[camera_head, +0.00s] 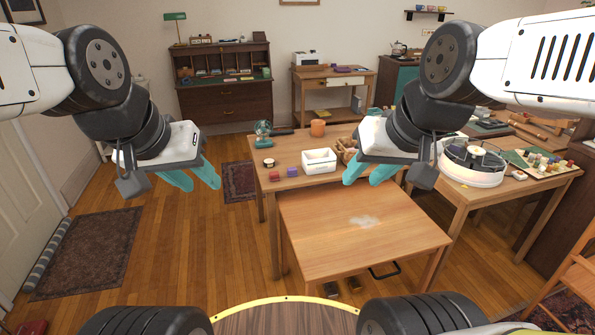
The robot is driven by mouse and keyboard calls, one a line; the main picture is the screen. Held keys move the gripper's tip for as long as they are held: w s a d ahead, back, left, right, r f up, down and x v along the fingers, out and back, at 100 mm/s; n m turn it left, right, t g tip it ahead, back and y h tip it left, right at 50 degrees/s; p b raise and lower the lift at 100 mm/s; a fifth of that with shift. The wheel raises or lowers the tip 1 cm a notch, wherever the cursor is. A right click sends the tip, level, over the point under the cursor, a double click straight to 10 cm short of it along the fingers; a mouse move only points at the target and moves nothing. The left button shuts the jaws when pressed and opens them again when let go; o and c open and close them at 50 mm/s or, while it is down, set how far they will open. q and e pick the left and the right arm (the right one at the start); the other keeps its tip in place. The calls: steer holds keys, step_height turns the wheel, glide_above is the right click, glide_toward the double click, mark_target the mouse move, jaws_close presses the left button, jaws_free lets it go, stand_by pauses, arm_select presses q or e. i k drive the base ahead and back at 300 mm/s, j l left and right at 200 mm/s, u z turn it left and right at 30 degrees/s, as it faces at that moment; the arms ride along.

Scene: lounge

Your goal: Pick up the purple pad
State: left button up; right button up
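A small purple block-like pad (291,172) lies on the wooden table (290,151), near its front left edge. A similar red pad (275,175) lies just left of it. My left gripper (203,186) hangs over the floor left of the table, with its teal fingers apart and nothing between them. My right gripper (362,183) is over the table area, right of the purple pad and clear of it. Its teal fingers are apart and seem empty. Nothing hides the purple pad.
A lower wooden table (355,230) in front is mostly clear. A round white device (471,165) stands at right.

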mark_target(291, 171)
steer(key=i+j+z, duration=0.15)
steer(key=j, duration=0.4)
steer(key=i+j+z, duration=0.1)
steer(key=j, duration=0.45)
steer(key=i+j+z, duration=0.15)
steer(key=j, duration=0.45)
steer(key=i+j+z, duration=0.2)
steer(key=i+j, duration=0.15)
steer(key=i+j+z, duration=0.2)
steer(key=j, duration=0.25)
steer(key=i+l+z, duration=0.15)
steer(key=i, duration=0.35)
steer(key=i+z, duration=0.15)
steer(key=i, duration=0.3)
